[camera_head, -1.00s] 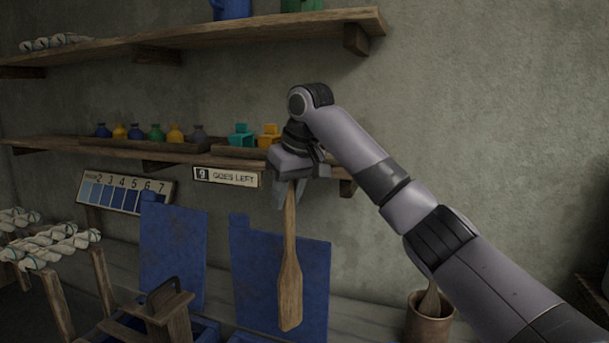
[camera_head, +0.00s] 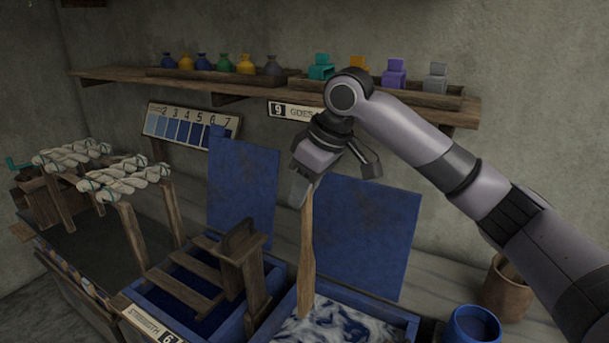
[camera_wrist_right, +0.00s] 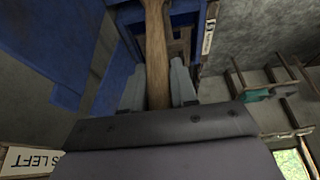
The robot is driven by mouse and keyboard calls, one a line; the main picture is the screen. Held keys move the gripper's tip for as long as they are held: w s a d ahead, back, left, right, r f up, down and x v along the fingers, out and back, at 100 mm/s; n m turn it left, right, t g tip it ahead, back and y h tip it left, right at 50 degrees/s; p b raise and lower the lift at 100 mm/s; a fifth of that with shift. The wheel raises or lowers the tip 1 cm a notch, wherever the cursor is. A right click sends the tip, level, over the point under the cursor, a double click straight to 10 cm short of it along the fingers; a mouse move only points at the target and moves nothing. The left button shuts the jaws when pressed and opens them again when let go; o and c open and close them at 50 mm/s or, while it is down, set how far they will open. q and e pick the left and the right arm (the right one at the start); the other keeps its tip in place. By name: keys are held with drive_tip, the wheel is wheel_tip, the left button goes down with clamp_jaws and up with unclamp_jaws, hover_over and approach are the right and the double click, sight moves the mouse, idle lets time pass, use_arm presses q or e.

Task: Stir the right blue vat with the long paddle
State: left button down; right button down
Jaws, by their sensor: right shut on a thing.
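The right blue vat (camera_head: 408,322) is at the bottom of the head view, with swirled blue and white liquid (camera_head: 345,325) in it and its blue lid (camera_head: 365,235) upright behind. My right gripper (camera_head: 302,190) is shut on the upper handle of the long wooden paddle (camera_head: 307,250). The paddle hangs nearly upright, its lower end at the left part of the vat's opening. I cannot tell whether the tip is in the liquid. In the right wrist view the paddle (camera_wrist_right: 156,50) runs between both fingers. My left gripper is not in view.
The left blue vat (camera_head: 150,295) with a wooden rack (camera_head: 245,255) stands beside the right one. A blue pot (camera_head: 473,325) and a brown pot (camera_head: 507,290) stand to the right. A shelf (camera_head: 425,103) with bottles runs behind my right arm.

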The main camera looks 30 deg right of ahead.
sight(304, 270)
wheel_tip(304, 270, down, 20)
drive_tip(key=b, duration=0.3)
drive_tip(key=shift+r, duration=0.2)
idle(0.3)
idle(0.4)
